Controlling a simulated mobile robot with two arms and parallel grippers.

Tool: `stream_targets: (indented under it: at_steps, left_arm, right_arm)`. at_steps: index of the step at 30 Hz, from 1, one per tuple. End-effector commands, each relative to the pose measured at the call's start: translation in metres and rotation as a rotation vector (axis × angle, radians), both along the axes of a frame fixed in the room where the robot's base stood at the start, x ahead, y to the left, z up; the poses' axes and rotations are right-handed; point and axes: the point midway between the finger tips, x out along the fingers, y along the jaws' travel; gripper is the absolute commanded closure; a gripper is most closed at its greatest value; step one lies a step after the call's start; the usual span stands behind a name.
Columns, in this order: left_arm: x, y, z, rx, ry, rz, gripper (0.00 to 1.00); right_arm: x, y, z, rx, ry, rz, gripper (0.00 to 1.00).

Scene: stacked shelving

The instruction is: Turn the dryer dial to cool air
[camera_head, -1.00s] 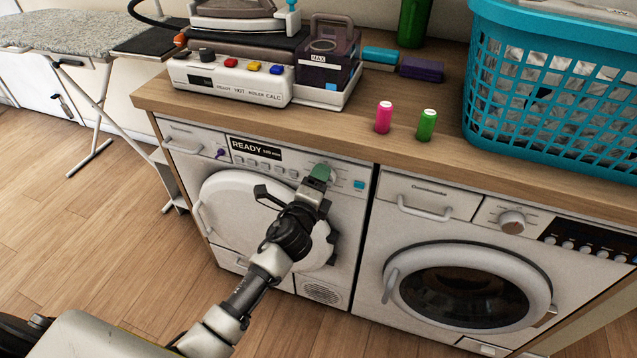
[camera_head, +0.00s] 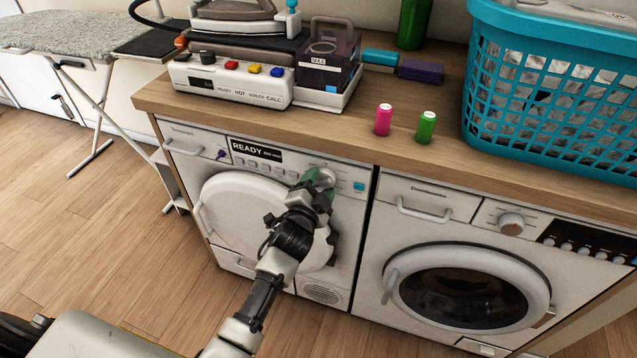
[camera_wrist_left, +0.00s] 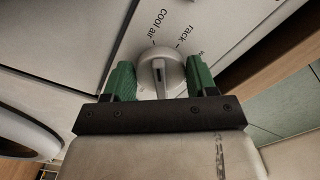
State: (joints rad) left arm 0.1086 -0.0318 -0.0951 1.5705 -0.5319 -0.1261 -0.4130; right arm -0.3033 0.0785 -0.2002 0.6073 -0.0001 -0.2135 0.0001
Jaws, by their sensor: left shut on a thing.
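The dryer (camera_head: 345,235) is the white machine on the left under the wooden counter, with a "READY" display. Its round dial (camera_head: 327,177) is at the upper right of its panel, partly hidden by my left gripper (camera_head: 318,180). In the left wrist view the grey dial (camera_wrist_left: 160,75) sits between the two green fingers of my left gripper (camera_wrist_left: 160,80), which is shut on it. The printed labels "cool air" (camera_wrist_left: 150,28) and "rack" (camera_wrist_left: 185,35) stand beside the dial. My right gripper is not in view.
A washing machine (camera_head: 395,235) with its own dial (camera_head: 512,222) stands to the right. On the counter are a steam iron station (camera_head: 232,82), two spools (camera_head: 383,119) and a turquoise basket (camera_head: 540,110). An ironing board (camera_head: 50,35) stands at the left.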

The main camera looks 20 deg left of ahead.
Motion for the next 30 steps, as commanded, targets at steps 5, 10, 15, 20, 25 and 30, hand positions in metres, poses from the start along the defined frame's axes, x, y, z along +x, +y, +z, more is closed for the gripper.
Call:
stream_targets:
  at_steps: [5,10,15,20,25,30]
  left_arm:
    - [-0.0004,-0.0008,-0.0013,-0.079,0.005,0.000,0.66]
    - [-0.0005,-0.0009,-0.0019,-0.122,0.008,0.000,0.66]
    - [-0.0005,-0.0008,-0.0024,-0.135,0.008,0.000,0.66]
    - [-0.0005,-0.0008,-0.0025,-0.136,0.009,0.001,0.66]
    - [-0.0005,-0.0008,-0.0026,-0.136,0.009,0.001,0.66]
    - [-0.0004,-0.0008,-0.0021,-0.135,0.007,0.000,0.21]
  right_arm:
    - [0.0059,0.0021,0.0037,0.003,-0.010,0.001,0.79]
    - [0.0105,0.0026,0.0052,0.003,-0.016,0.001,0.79]
    - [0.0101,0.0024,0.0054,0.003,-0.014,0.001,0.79]
    - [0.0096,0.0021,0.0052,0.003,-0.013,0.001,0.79]
    - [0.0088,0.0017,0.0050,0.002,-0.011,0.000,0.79]
    - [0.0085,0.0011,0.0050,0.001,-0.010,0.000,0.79]
